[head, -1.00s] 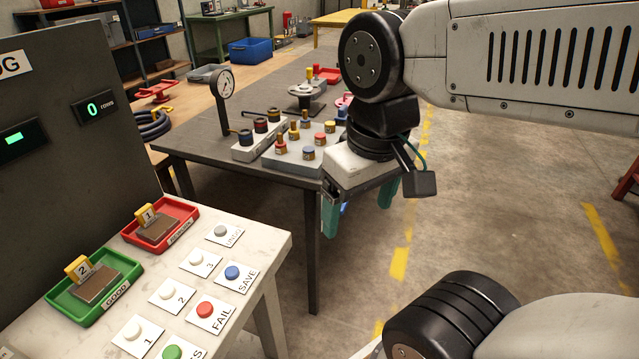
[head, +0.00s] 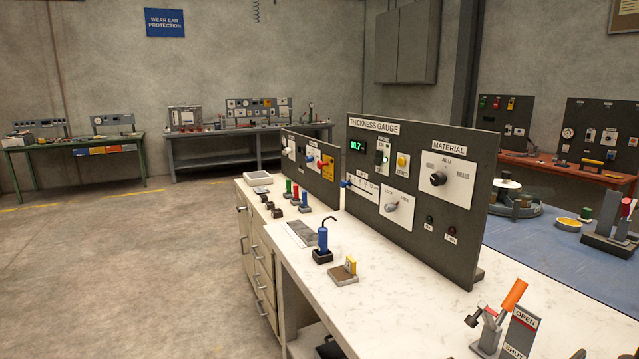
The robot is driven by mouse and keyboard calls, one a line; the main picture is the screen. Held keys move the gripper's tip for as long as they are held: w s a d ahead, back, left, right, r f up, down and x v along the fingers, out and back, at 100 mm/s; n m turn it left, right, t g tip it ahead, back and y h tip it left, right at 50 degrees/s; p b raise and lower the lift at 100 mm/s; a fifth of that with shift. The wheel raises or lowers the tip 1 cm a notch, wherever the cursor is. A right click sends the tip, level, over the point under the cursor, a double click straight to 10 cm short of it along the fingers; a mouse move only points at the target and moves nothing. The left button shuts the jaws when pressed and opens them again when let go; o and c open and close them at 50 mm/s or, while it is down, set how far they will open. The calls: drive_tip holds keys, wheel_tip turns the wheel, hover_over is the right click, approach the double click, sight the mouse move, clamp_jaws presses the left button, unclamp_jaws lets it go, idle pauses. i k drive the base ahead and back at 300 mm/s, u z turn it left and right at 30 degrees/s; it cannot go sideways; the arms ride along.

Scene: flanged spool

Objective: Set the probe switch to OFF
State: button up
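The dark thickness gauge panel (head: 424,245) stands upright on the white bench in the head view. A small white plate with a switch (head: 382,156), whose label seems to read PROBE, sits right of the green display (head: 357,146). The display seems to read 10.7. A green spot shows low on the switch plate. The switch is too small for me to tell its position. My gripper is not in view.
The panel also bears a yellow button (head: 403,161), a MATERIAL knob (head: 438,179) and a lower knob (head: 391,207). On the white bench top (head: 400,290) stand a blue-handled tool (head: 323,240) and an orange-handled lever (head: 514,295). Open floor (head: 130,270) lies left.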

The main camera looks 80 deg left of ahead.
sight(378, 153)
drive_tip(key=u, duration=2.15)
drive_tip(key=k, duration=0.65)
drive_tip(key=u, duration=0.45)
drive_tip(key=i, duration=0.45)
drive_tip(key=u, duration=0.8)
drive_tip(key=i, duration=1.35)
drive_tip(key=z, duration=0.8)
drive_tip(key=i, duration=0.55)
drive_tip(key=z, duration=0.4)
